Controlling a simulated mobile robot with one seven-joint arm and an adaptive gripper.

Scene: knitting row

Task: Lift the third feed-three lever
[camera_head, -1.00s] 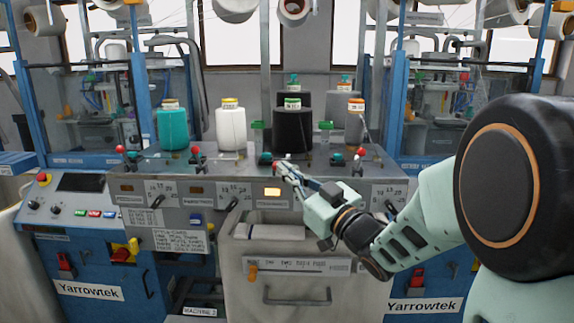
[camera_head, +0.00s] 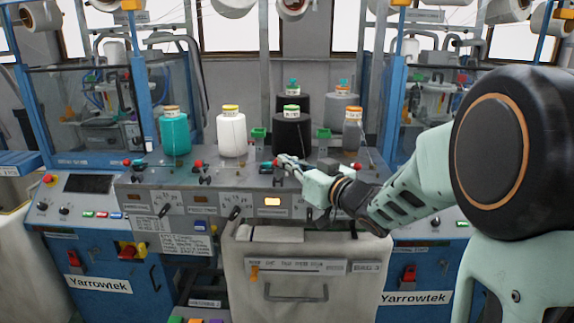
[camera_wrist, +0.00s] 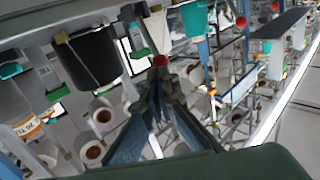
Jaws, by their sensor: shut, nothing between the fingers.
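The third lever from the left, with a red knob (camera_head: 275,163), stands on the top of the grey machine panel (camera_head: 340,190), above the lit amber indicator (camera_head: 272,201). My gripper (camera_head: 282,161) is shut, with its fingertips right at this lever from the right. In the wrist view, the shut fingertips (camera_wrist: 158,80) have a red knob (camera_wrist: 160,61) just beyond them. Nothing shows between the fingers. The fingers partly hide the lever, and I cannot tell whether they touch it or whether it is raised.
Other red-knobbed levers stand to the left (camera_head: 198,164) and right (camera_head: 356,166). Yarn cones in teal (camera_head: 174,133), white (camera_head: 231,135) and black (camera_head: 291,132) stand behind the levers. A grey bin with a handle (camera_head: 296,297) is below the panel.

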